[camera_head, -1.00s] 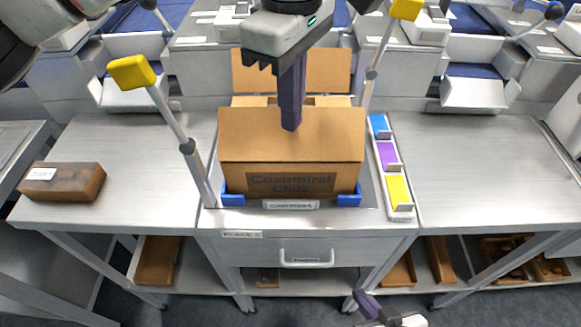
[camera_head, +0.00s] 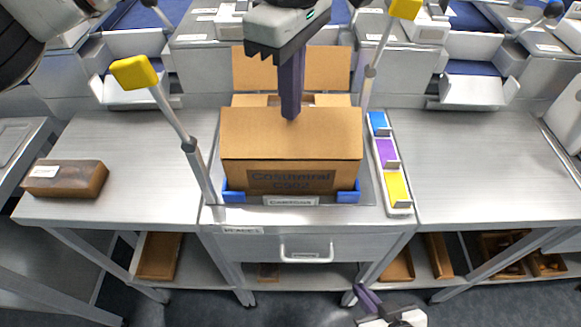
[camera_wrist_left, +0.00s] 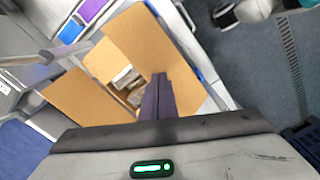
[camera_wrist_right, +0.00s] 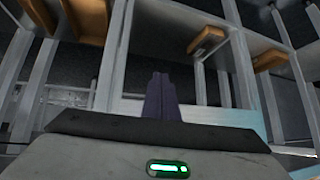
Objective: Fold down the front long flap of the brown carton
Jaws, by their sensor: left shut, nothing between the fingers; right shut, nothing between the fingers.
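The brown carton (camera_head: 285,180) stands open on the middle bench, with printed text on its front face. Its front long flap (camera_head: 250,135) is a broad panel above that face and is not closed over the opening; its exact tilt is hard to tell. The back long flap (camera_head: 330,70) stands up behind. The left wrist view shows the front flap (camera_wrist_left: 150,45) beside the opening and pale contents (camera_wrist_left: 127,82) inside. My left gripper (camera_head: 291,117) is shut and empty, fingertips pointing down near the front flap's far edge; contact is unclear. My right gripper (camera_head: 365,296) is shut and empty, low before the bench.
Blue corner holders (camera_head: 347,196) sit at the carton's base. Yellow-topped posts (camera_head: 134,72) rise at both sides. A rack (camera_head: 401,211) of coloured blocks is right of the carton, and a brown box (camera_head: 64,180) lies at left. The right bench top is clear.

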